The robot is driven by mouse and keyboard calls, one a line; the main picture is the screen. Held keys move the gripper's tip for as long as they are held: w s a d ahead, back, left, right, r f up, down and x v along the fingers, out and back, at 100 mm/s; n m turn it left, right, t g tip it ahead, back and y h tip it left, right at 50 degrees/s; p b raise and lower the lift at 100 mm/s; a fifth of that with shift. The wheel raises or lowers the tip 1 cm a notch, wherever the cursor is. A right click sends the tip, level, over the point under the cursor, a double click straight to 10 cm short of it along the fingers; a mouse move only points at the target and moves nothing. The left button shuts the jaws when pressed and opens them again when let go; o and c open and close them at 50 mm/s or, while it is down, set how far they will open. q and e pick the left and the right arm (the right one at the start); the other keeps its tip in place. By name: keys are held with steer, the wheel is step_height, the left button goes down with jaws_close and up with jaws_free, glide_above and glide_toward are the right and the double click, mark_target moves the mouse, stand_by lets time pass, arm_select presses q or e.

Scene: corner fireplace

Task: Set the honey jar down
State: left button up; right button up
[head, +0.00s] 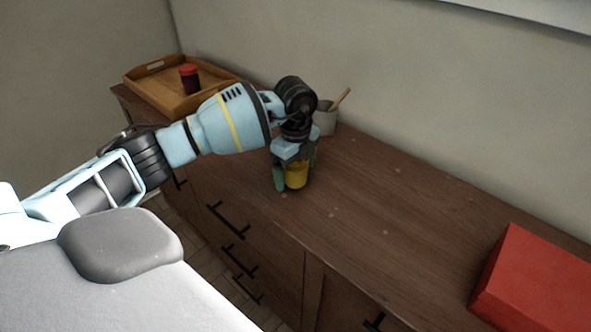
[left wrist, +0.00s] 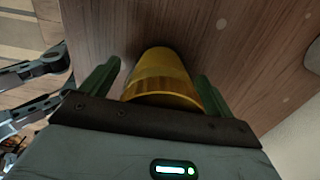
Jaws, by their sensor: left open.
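The honey jar (head: 297,176) is a yellow, rounded jar standing on the brown wooden cabinet top. In the left wrist view the jar (left wrist: 160,80) sits between two green fingers. My left gripper (head: 292,180) points down over the jar from above, with a finger on each side. The fingers are open, and gaps show between them and the jar in the left wrist view. The upper part of the jar is hidden by the gripper in the head view. My right gripper is out of view.
A wooden tray (head: 155,82) with a dark, red-lidded jar (head: 189,78) stands at the far left. A grey pot (head: 327,118) with a wooden stick is just behind my gripper. A red box (head: 540,285) lies at the right. The cabinet top (head: 400,215) between is clear.

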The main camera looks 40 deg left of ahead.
arm_select(q)
steer(key=shift+r, duration=0.1)
steer(key=c, duration=1.4)
steer(key=shift+c, duration=0.2)
steer(key=shift+r, duration=0.1)
steer(key=shift+r, duration=0.65)
step_height(320, 180, up, 2)
steer(key=shift+r, duration=0.1)
steer(key=s+d, duration=0.2)
steer(key=s, duration=0.5)
steer(key=s+d+r, duration=0.1)
steer(key=s, duration=0.7)
steer(key=shift+s+d, duration=0.25)
steer(key=shift+d, duration=0.1)
steer(key=shift+r, duration=0.1)
